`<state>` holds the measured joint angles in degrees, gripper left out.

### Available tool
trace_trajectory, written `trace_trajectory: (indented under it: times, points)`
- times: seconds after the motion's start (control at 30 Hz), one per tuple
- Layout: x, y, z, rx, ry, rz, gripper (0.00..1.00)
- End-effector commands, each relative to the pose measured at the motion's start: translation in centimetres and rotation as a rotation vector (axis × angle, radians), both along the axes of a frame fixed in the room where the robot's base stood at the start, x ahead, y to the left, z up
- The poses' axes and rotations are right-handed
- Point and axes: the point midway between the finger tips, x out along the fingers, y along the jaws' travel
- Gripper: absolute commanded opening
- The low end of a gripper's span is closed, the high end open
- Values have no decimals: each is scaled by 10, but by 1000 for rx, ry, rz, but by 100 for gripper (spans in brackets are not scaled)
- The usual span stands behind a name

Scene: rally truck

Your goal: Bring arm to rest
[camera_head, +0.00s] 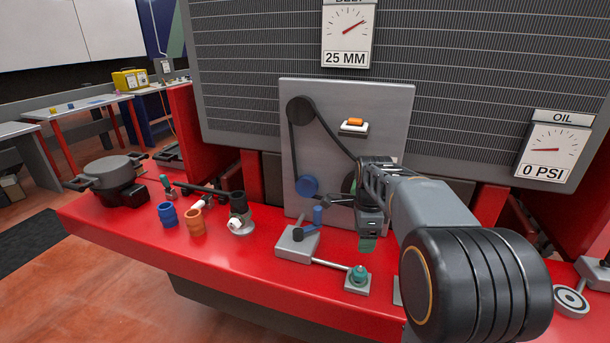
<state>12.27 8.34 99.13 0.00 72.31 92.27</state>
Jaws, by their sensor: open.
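My arm reaches in from the lower right, over the red bench (230,270). My gripper (343,202) is at its far end, in front of the grey upright panel (400,110) and above the bench. Its jaws are open and I see nothing held between them. A blue-handled grey block (297,244) with a rod stands on the bench just below and to the left of the gripper. The wrist hides part of the panel and its belt (330,134).
Blue (167,215) and orange (194,221) cups, a dark fitting (239,212) and a lidded pot (112,172) stand on the bench's left. A teal-topped peg (358,277) stands below the gripper. Gauges read 25 MM (347,35) and 0 PSI (556,146).

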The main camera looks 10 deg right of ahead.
Motion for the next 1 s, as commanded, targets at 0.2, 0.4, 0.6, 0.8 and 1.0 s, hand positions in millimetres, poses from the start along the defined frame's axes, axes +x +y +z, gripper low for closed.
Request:
trace_trajectory:
  times: [0.2,0.4,0.6,0.8,1.0]
  points:
    - [2,0,-7,-8,-18,276,69]
    - [-34,16,-31,-28,-37,874,69]
    - [-98,53,-38,-126,-104,1509,69]
    - [-147,78,-42,-219,-161,1775,69]
    - [-163,88,-33,-270,-208,1806,69]
